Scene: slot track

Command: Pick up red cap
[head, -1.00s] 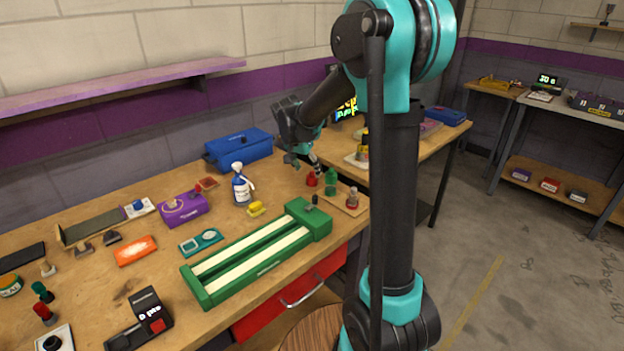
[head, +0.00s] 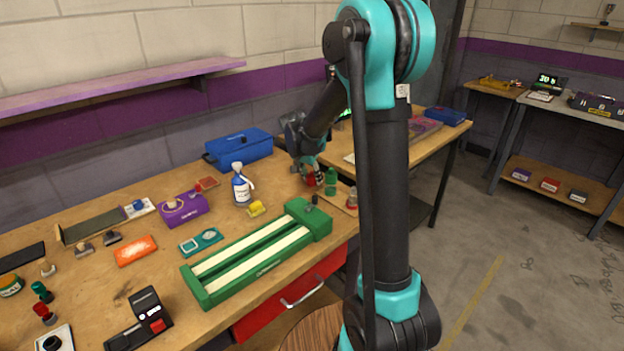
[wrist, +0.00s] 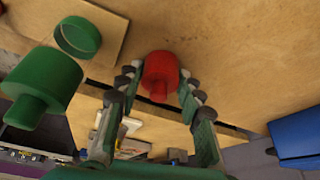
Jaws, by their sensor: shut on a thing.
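The red cap (wrist: 160,75) sits between my gripper's two fingertips in the wrist view, with a wide round part and a narrower stub. In the head view the red cap (head: 312,180) shows just below my gripper (head: 309,173), at the far right part of the workbench. My gripper (wrist: 158,82) is shut on the red cap in the wrist view, a fingertip on each side of it. I cannot tell whether the cap still touches the bench.
A green cap or bottle (head: 331,182) stands close to the right of the cap; it looms at left in the wrist view (wrist: 40,90). Bare bench lies left of the gripper.

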